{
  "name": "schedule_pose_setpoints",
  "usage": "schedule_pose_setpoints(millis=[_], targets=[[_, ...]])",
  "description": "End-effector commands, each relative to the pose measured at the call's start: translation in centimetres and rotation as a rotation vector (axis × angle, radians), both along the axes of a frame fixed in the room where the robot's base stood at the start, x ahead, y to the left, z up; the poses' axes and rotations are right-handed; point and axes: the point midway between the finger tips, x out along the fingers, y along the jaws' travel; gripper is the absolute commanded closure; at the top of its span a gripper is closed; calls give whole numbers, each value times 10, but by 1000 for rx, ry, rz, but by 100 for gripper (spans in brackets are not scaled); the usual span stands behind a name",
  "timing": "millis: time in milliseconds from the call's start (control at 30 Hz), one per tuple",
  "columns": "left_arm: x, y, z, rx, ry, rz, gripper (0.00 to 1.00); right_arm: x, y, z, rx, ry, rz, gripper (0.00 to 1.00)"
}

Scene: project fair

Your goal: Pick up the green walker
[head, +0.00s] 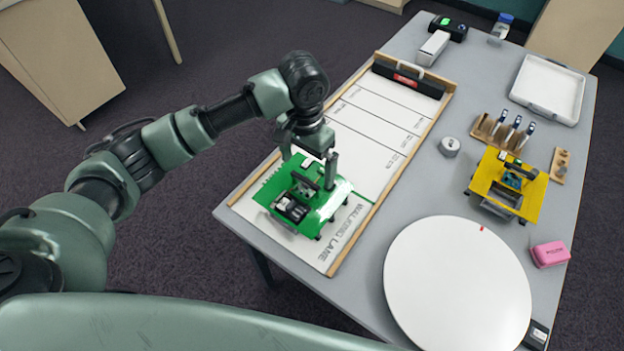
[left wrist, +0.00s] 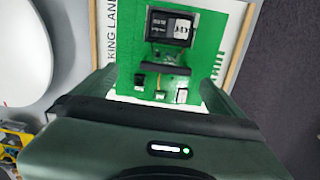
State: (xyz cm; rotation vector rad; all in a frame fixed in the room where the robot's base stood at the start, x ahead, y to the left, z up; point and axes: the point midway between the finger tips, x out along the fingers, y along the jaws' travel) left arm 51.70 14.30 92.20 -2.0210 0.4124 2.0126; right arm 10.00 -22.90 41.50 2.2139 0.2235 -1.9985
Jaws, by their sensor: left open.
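The green walker (head: 327,203) stands on the near end of the white walking lane board (head: 378,130), with a dark battery pack and small parts on its green top plate. My left gripper (head: 310,165) is right over it, pointing down, with its fingers apart. In the left wrist view the walker's green plate (left wrist: 207,45) lies below my open fingers (left wrist: 158,90), and a dark handle-like bar shows between and just beyond them. I cannot tell whether the fingers touch the walker. My right gripper is not in view.
A yellow walker (head: 530,198), a white round disc (head: 455,285), a pink box (head: 550,253), a tool rack (head: 497,132) and a white tray (head: 549,88) are on the grey table (head: 420,180). The lane beyond the green walker is clear up to the dark bar (head: 409,77).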

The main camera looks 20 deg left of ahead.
Motion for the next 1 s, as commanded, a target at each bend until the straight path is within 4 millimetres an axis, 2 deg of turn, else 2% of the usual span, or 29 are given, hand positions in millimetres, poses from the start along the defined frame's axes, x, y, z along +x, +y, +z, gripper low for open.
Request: schedule_pose_setpoints(millis=[67,167,400,700,967,1000], targets=[[5,7,5,14,4,18,0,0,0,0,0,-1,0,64],[6,9,0,20,11,26,0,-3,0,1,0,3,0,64],[6,9,-26,19,11,25,0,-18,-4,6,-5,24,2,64],[6,7,-67,18,8,23,0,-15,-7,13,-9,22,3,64],[7,7,-70,17,5,23,0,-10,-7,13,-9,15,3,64],[7,7,-70,17,5,23,8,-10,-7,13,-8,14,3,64]])
